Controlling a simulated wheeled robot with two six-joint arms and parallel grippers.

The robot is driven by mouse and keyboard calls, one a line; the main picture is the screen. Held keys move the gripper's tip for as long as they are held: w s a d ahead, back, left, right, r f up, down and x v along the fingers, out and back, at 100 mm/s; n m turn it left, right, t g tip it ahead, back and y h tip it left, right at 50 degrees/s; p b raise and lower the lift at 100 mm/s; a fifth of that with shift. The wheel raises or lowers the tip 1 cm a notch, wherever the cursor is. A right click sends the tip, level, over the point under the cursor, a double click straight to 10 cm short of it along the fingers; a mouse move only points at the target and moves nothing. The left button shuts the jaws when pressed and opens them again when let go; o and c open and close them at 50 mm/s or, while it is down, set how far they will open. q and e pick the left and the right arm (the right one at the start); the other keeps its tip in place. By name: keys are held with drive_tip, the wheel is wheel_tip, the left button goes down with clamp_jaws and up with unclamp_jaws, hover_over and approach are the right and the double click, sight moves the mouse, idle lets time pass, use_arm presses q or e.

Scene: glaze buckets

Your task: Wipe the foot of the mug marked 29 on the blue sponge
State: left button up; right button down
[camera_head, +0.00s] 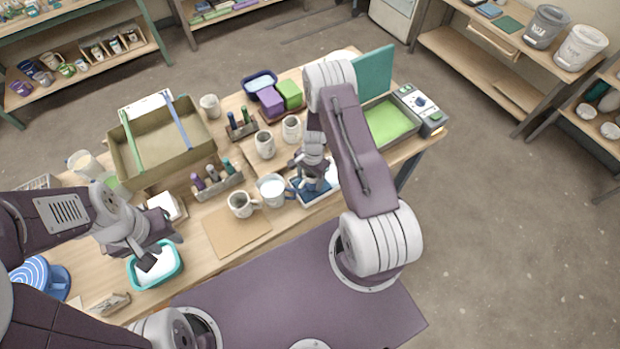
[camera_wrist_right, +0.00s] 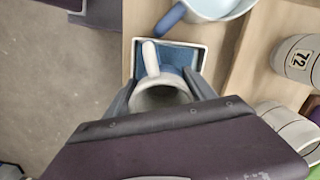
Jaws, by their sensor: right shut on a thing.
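My right gripper (camera_head: 311,186) is shut on a mug, at the front edge of the table. In the right wrist view the held mug (camera_wrist_right: 161,97) is pale, with a white handle pointing away and a bluish patch on its side. No number shows on it. The blue sponge (camera_wrist_right: 181,57) lies in a white-rimmed tray just under and beyond the mug. In the head view the sponge (camera_head: 305,195) is partly hidden by the gripper. I cannot tell whether the mug's foot touches it. My left gripper (camera_head: 160,253) appears open and empty above a teal tub (camera_head: 136,275).
Another mug is marked 72 (camera_wrist_right: 299,58).

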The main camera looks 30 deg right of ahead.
drive_tip(key=shift+w+f, duration=0.1)
drive_tip(key=shift+w, duration=0.05)
drive_tip(key=shift+f, duration=0.15)
drive_tip(key=shift+f+b, duration=0.35)
drive_tip(key=shift+b, duration=0.15)
drive_tip(key=shift+d, duration=0.1)
drive_tip(key=shift+d+b, duration=0.4)
drive_tip(key=shift+d, duration=1.3)
drive_tip(key=shift+a, duration=1.2)
drive_tip(key=shift+s+a+f, duration=0.1)
drive_tip(key=shift+s+a, duration=0.1)
drive_tip(key=shift+a, duration=1)
drive_tip(key=shift+s+a, duration=0.15)
drive_tip(key=shift+a, duration=1)
